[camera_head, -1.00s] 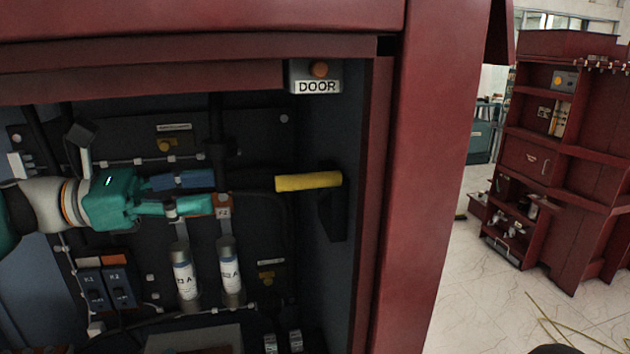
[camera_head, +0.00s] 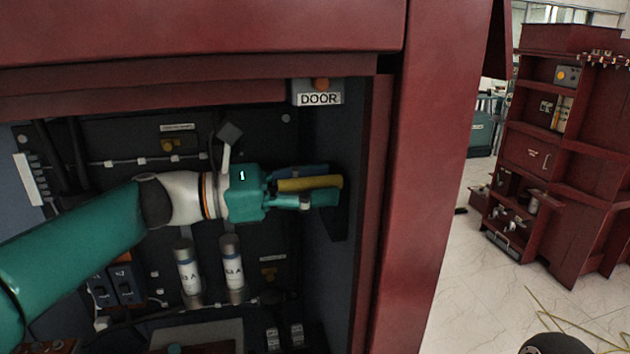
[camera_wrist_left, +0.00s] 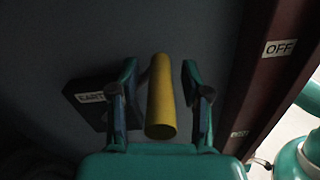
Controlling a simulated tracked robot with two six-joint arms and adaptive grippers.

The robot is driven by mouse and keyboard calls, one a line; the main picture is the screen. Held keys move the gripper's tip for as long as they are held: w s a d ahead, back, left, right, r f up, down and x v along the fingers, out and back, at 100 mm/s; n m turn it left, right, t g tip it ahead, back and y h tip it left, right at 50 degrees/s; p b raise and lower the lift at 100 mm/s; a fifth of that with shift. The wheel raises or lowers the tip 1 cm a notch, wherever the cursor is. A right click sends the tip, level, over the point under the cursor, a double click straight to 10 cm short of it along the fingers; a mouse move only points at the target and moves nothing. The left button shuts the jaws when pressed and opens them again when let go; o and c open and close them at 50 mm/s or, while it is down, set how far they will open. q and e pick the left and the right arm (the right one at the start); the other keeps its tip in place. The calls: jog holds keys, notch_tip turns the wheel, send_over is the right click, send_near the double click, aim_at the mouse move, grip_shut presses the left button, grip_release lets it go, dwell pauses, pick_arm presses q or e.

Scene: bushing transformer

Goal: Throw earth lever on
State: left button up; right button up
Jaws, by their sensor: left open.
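The earth lever has a yellow handle (camera_head: 310,183), which points out from the right inner wall of the cabinet. My left gripper (camera_head: 308,186) is open, with its fingers on either side of the handle. In the left wrist view the yellow handle (camera_wrist_left: 161,98) lies between the two open fingers (camera_wrist_left: 162,100), with a visible gap on each side. A dark block with an "EARTH" label (camera_wrist_left: 93,97), partly covered by a finger, sits beside it on the wall. My right gripper is not in view.
A "DOOR" switch box (camera_head: 318,93) hangs at the top right of the opening. Two white cylinders (camera_head: 188,270) stand below my left arm. The red cabinet frame (camera_head: 435,180) bounds the opening on the right. An "OFF" label (camera_wrist_left: 280,48) shows on the frame.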

pick_arm(q)
grip_shut()
dwell(0.3)
